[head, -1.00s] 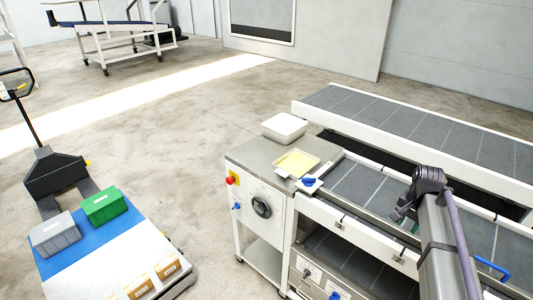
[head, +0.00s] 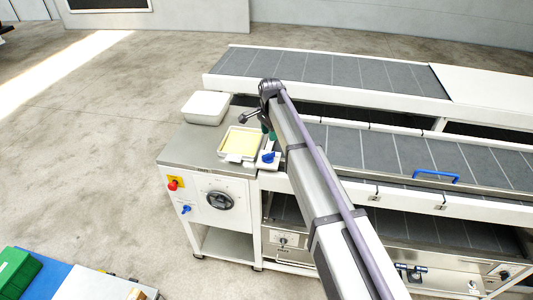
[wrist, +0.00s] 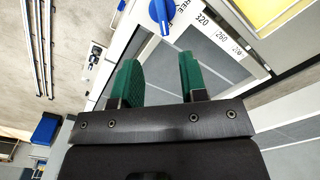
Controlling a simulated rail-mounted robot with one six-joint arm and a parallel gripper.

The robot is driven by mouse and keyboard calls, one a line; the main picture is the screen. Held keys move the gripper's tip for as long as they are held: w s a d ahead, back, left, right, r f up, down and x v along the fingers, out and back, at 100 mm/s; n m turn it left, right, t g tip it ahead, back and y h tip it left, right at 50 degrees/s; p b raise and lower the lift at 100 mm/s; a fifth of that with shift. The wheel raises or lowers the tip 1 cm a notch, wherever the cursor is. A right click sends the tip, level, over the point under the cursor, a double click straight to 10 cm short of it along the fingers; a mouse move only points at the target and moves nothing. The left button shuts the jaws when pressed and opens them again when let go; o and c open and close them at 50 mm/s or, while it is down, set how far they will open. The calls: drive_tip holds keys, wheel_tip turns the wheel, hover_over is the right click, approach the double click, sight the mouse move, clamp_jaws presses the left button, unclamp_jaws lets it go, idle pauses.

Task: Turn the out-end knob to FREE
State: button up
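A blue knob (head: 267,157) sits on a white plate at the right of the grey-topped cabinet, beside a tray. It shows in the wrist view (wrist: 162,14) at the top edge, partly cut off, beside lettering that seems to end in "REE". I cannot read its setting. My gripper (wrist: 160,65) is open, its two green fingers apart and nothing between them. In the wrist view the fingertips lie below the knob, apart from it. In the head view my gripper (head: 267,131) is small and partly hidden by my arm, just above the knob in the picture.
A tray with a yellow sheet (head: 240,143) and a white tub (head: 206,107) stand on the cabinet. Its front has a black dial (head: 220,200), a red button (head: 172,184) and a blue lever (head: 185,209). Grey belts (head: 400,155) extend right. A blue handle (head: 436,175) rises there.

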sight(268, 154)
drive_tip(key=f+b, duration=0.6)
drive_tip(key=f, duration=0.1)
drive_tip(key=f+b, duration=0.4)
drive_tip(key=shift+a, duration=0.35)
drive_tip(key=shift+r, duration=0.25)
clamp_jaws()
